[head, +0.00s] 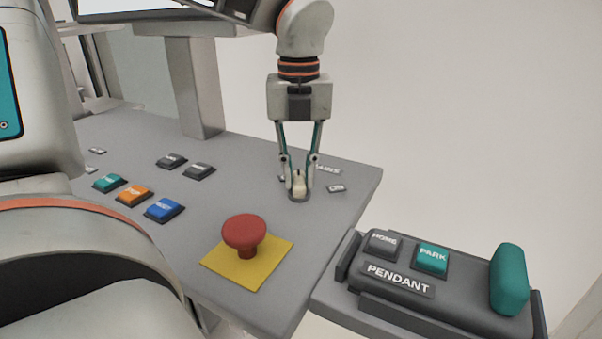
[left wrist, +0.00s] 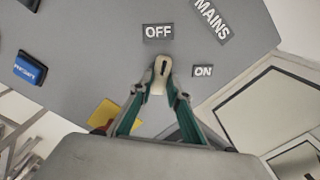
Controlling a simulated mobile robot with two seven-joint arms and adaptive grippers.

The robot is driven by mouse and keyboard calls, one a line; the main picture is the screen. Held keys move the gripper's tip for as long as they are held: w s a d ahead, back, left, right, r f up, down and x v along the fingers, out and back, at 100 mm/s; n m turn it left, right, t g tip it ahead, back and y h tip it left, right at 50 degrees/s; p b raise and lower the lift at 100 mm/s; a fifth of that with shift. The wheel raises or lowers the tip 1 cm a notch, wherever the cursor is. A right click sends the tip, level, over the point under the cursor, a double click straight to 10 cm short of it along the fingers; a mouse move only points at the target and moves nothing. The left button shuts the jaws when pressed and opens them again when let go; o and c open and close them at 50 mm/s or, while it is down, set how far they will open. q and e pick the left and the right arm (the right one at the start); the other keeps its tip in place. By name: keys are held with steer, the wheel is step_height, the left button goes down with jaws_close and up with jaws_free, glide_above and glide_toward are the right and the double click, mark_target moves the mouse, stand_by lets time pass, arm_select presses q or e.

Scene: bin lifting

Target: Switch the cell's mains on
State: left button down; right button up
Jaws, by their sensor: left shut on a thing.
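The mains switch is a cream rotary knob (head: 299,184) on a round grey base, near the right edge of the grey console. In the left wrist view the knob (left wrist: 160,77) has a dark line that points up, roughly toward the OFF label (left wrist: 158,32). The ON label (left wrist: 203,71) lies to its right and the MAINS label (left wrist: 210,20) above right. My left gripper (head: 299,188) comes down from above, its two fingers closed on the knob's sides. The fingers hide part of the knob. My right gripper is not in view.
A red mushroom button (head: 244,232) on a yellow plate (head: 262,268) stands in front of the switch. Green, orange and blue buttons (head: 164,208) lie to the left, with two dark ones behind. A pendant (head: 440,285) sits at the console's right. A grey post (head: 193,90) rises behind.

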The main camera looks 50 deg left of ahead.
arm_select(q)
steer(key=m, duration=0.3)
steer(key=shift+m+b, duration=0.35)
steer(key=shift+m, duration=0.05)
steer(key=m, duration=0.3)
steer(key=shift+m, duration=0.3)
steer(key=m, duration=0.3)
steer(key=shift+m, duration=0.3)
steer(key=shift+r+m, duration=0.1)
steer(key=shift+m, duration=2)
steer(key=c, duration=1.9)
jaws_free()
